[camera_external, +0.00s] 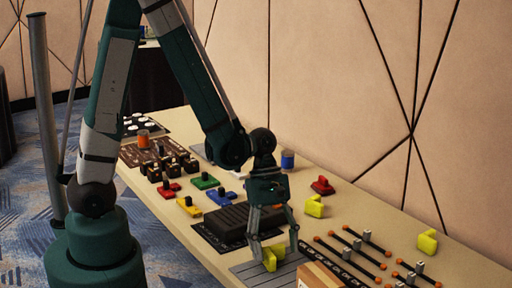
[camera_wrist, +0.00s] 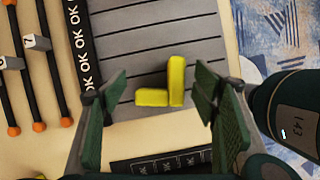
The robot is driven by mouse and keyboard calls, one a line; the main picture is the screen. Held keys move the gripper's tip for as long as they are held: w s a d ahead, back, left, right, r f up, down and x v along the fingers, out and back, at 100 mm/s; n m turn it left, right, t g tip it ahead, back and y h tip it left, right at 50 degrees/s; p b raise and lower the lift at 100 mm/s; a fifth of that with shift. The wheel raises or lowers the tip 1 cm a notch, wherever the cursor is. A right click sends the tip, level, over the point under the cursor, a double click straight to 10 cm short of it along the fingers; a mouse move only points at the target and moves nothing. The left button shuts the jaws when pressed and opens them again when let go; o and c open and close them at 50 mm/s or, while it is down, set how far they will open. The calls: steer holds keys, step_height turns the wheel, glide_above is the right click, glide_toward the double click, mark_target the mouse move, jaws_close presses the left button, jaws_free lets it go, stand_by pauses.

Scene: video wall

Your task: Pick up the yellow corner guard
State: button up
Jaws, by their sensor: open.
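A yellow L-shaped corner guard (camera_external: 270,259) lies on a grey ribbed board (camera_external: 246,268) near the table's front edge. In the wrist view the corner guard (camera_wrist: 175,82) is on the striped grey board (camera_wrist: 160,42). My gripper (camera_external: 274,253) is open and points down over it, with one finger on each side. In the wrist view the fingers of my gripper (camera_wrist: 161,84) stand left and right of the guard, with gaps on both sides. Two more yellow guards lie apart, one farther back (camera_external: 314,207) and one at the right (camera_external: 427,242).
A cardboard box (camera_external: 320,276) stands close to the right of my gripper. Dark rods with orange ends (camera_external: 350,258) lie beyond it. A black ribbed block (camera_external: 232,222) and red (camera_external: 322,186), green (camera_external: 205,181) and blue (camera_external: 219,197) pieces sit farther back.

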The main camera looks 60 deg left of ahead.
steer(key=shift+x, duration=0.75)
steer(key=c, duration=0.9)
